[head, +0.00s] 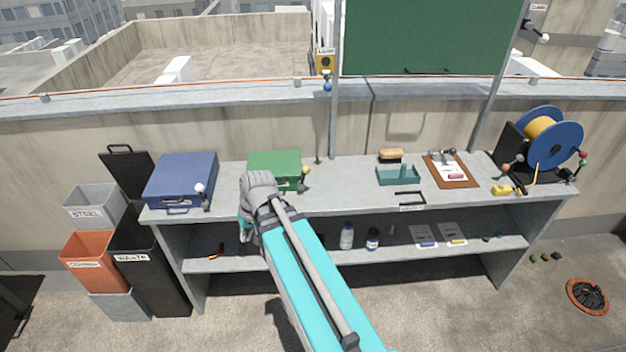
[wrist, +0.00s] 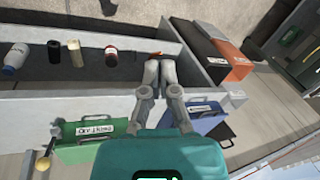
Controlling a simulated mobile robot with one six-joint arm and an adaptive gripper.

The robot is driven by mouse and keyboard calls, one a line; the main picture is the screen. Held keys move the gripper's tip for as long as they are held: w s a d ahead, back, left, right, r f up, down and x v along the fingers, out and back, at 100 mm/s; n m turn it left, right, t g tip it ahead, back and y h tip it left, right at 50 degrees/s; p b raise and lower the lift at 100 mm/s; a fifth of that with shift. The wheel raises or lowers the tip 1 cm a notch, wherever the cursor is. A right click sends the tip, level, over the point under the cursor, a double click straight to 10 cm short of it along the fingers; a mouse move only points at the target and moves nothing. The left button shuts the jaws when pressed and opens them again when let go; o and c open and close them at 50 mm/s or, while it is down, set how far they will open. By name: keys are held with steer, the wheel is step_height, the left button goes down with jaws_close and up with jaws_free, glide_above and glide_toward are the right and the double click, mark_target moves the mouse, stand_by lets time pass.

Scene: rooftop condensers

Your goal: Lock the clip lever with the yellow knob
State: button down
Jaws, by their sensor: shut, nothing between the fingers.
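The yellow knob (head: 305,171) stands at the right front corner of the green case (head: 275,165) on the bench, on a small clip lever. In the wrist view the knob (wrist: 43,164) shows at the lower left, beside the green case (wrist: 88,132). My gripper (wrist: 161,62) is shut and empty, its fingers together in front of the bench. It is apart from the knob, between the green case and the blue case in the wrist view. In the head view my arm hides part of the green case and most of the gripper.
A blue case (head: 181,178) with a white knob (head: 199,187) lies left of the green case. A teal tray (head: 398,176), a clipboard (head: 450,171) and a blue reel (head: 560,140) lie to the right. Bottles (head: 347,236) stand on the lower shelf. Bins (head: 145,270) stand at the left.

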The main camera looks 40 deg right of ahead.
steer(key=w+d+f+m+t+y+b, duration=0.35)
steer(key=d+b, duration=0.25)
steer(key=d, duration=0.2)
steer(key=m+t+h+b, duration=0.2)
steer(key=m+t+b, duration=0.7)
steer(key=t+b, duration=0.35)
glide_toward(309, 171)
steer(key=s+d+r+g, duration=0.1)
steer(key=s+d, duration=0.1)
steer(key=s, duration=0.4)
steer(key=shift+a+r+n, duration=0.1)
steer(key=shift+n, duration=0.15)
steer(key=shift+w, duration=0.15)
steer(key=b+x, duration=0.1)
steer(key=x, duration=1.3)
